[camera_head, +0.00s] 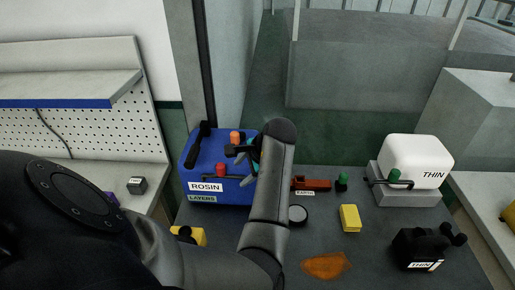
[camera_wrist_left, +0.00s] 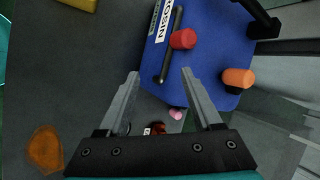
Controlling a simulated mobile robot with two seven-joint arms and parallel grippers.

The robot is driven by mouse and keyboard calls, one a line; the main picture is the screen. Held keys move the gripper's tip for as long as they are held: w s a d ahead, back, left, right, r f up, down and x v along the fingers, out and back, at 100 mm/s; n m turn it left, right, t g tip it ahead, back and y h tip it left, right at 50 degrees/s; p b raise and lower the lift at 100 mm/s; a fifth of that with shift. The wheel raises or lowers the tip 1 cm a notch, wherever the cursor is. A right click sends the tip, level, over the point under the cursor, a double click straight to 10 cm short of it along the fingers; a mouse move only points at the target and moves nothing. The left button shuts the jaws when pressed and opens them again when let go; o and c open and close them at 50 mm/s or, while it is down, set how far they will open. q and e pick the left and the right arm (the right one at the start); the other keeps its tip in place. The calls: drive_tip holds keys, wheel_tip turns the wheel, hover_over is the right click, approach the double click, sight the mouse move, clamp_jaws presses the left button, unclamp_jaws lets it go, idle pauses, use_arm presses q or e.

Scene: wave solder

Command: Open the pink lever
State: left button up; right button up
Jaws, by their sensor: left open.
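A small pink knob (camera_wrist_left: 176,113) shows between my left gripper's fingers in the left wrist view, low beside the edge of the blue box; I take it for part of the pink lever. Its base is partly hidden by the gripper. In the head view my arm covers that spot. My left gripper (camera_wrist_left: 160,73) is open with nothing between its fingertips. In the head view the left gripper (camera_head: 240,168) is over the right side of the blue box (camera_head: 220,150), labelled ROSIN. My right gripper is in neither view.
The box carries a red knob (camera_wrist_left: 183,39), an orange knob (camera_wrist_left: 238,77) and a black handle (camera_head: 197,145). Right of my arm are a red fixture (camera_head: 311,184), a yellow block (camera_head: 349,218), an amber patch (camera_head: 326,265) and a white tank (camera_head: 413,162) labelled THIN.

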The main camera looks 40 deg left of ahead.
use_arm(q)
drive_tip(key=s+d+f+n+t+h+b, duration=0.1)
drive_tip(key=s+d+f, duration=0.4)
drive_tip(key=d+f, duration=0.5)
drive_tip(key=t+h, duration=0.1)
drive_tip(key=t, duration=0.1)
drive_tip(key=shift+d+f+t, duration=0.3)
drive_tip(key=shift+f, duration=0.05)
